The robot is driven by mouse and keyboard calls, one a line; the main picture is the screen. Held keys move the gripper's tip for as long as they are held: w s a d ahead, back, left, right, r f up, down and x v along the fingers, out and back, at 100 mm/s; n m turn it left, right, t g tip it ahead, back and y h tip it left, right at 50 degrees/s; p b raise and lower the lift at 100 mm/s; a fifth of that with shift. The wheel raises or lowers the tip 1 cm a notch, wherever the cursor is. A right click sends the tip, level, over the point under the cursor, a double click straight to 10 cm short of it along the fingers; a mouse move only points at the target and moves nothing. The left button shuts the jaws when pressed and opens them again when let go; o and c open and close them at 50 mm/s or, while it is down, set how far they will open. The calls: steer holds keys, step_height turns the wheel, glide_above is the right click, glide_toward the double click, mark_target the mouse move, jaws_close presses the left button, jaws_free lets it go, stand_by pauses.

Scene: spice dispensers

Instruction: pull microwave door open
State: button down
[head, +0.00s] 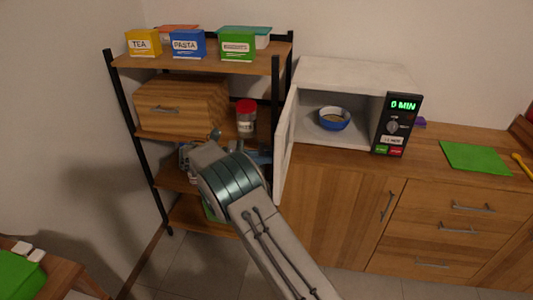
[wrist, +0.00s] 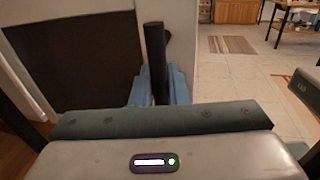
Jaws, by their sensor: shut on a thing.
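The white microwave (head: 340,80) stands on the wooden counter at the centre of the head view. Its door (head: 286,148) is swung wide open on the left side, seen nearly edge-on. In the wrist view the door shows as a dark window (wrist: 80,75) with a pale frame (wrist: 181,38). My gripper (head: 264,158) is on the left of the open door. In the wrist view its blue fingers (wrist: 158,92) are shut around the black upright door handle (wrist: 155,55). The handle is hidden in the head view.
A blue bowl (head: 334,118) sits inside the microwave. A shelf rack (head: 136,128) with boxes and a red-lidded jar (head: 246,116) stands close to the left of the door and my gripper. A green mat (head: 474,157) lies on the counter at right.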

steer(key=shift+w+a+f+m+g+p, duration=0.1)
steer(key=shift+a+m+g+p, duration=0.25)
steer(key=shift+a, duration=0.35)
steer(key=c, duration=1.8)
jaws_free()
steer(key=shift+o, duration=0.2)
steer(key=shift+a, duration=0.1)
